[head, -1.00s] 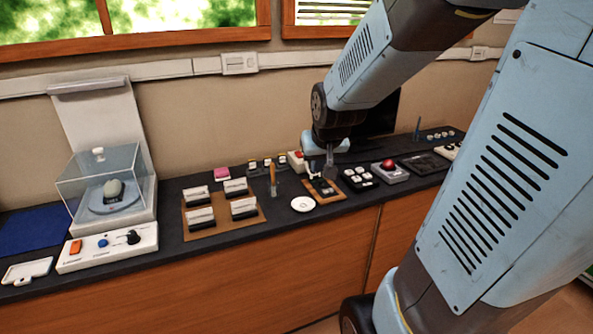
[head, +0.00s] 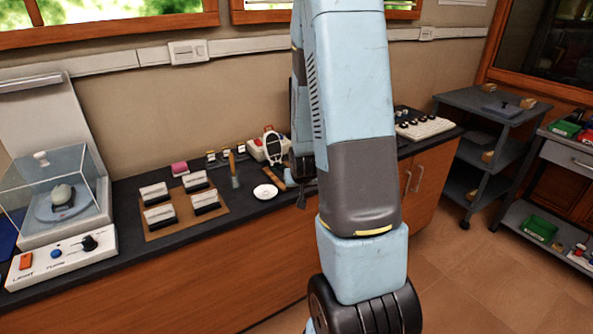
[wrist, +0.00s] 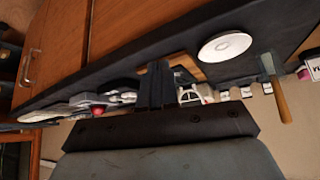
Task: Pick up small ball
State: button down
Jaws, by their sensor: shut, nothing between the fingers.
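A red ball-like knob (wrist: 98,111) shows in the wrist view, among grey and white pieces on the dark counter; I cannot tell whether it is a loose small ball. In the head view my arm hides that part of the counter. My gripper (wrist: 155,78) points over the counter in the wrist view, with its dark fingers together and nothing between them. The fingers lie between the red knob and a white dish (wrist: 224,46).
The dish (head: 265,191) and a wooden-handled brush (head: 234,165) lie left of my arm. A brown board (head: 181,211) holds several labelled blocks. A clear case (head: 60,190) stands at far left. Grey shelves (head: 492,103) stand right, with open floor before them.

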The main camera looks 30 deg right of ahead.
jog(key=w+d, duration=0.1)
jog(key=w, duration=0.2)
jog(key=w+d, duration=0.2)
jog(key=w, duration=0.2)
jog(key=w+d, duration=0.1)
jog(key=w, duration=0.3)
jog(key=shift+w+d+f, duration=0.1)
jog(key=shift+w+d, duration=0.05)
jog(key=shift+w, duration=0.05)
jog(key=shift+s+f, duration=0.1)
jog(key=shift+f, duration=0.5)
jog(key=shift+s+f, duration=0.1)
jog(key=shift+f, duration=0.05)
jog(key=shift+s+f, duration=0.15)
jog(key=shift+s+a, duration=0.3)
jog(key=shift+s, duration=0.3)
jog(key=shift+s+a, duration=0.25)
jog(key=shift+s, duration=0.35)
jog(key=shift+w, duration=0.1)
